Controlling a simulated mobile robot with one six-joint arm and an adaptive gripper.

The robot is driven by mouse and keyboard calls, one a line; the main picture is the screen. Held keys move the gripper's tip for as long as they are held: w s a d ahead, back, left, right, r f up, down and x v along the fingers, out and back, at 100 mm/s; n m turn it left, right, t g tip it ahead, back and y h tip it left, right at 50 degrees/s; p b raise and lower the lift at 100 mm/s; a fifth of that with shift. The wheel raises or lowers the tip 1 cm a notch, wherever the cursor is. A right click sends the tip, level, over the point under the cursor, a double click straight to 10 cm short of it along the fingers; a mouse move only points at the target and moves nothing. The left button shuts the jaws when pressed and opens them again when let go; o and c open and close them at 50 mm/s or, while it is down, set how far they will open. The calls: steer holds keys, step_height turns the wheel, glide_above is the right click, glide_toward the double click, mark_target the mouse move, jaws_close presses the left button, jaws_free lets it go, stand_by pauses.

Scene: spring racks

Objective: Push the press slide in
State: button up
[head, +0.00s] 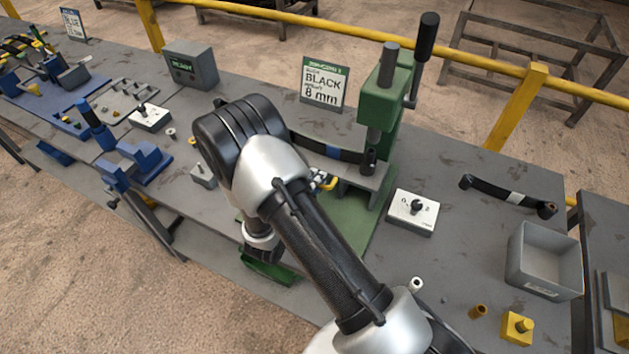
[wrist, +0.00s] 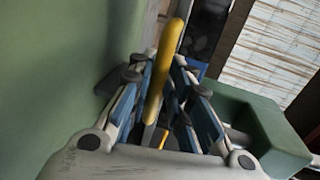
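The green press (head: 380,105) stands near the back of the bench, with a black-gripped lever raised at its top right. A black strut with a blue band (head: 333,151) lies across it at its lower part. My arm hides much of the press base and slide. In the wrist view a yellow bar (wrist: 164,75), which looks like a handle, runs between the two blue-and-grey fingers of my gripper (wrist: 161,68). The fingertips are close to the bar on both sides, but I cannot tell whether they clamp it. In the head view my gripper is mostly hidden behind my arm.
A white box with a black knob (head: 412,212) stands right of the press. Farther right are a second strut (head: 508,196), a grey bin (head: 544,262) and a yellow block (head: 517,327). A sign (head: 324,84) stands behind. Blue fixtures (head: 135,165) are on the left.

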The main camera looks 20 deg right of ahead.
steer(key=shift+o, duration=1.2)
steer(key=shift+f, duration=0.1)
steer(key=v, duration=1.2)
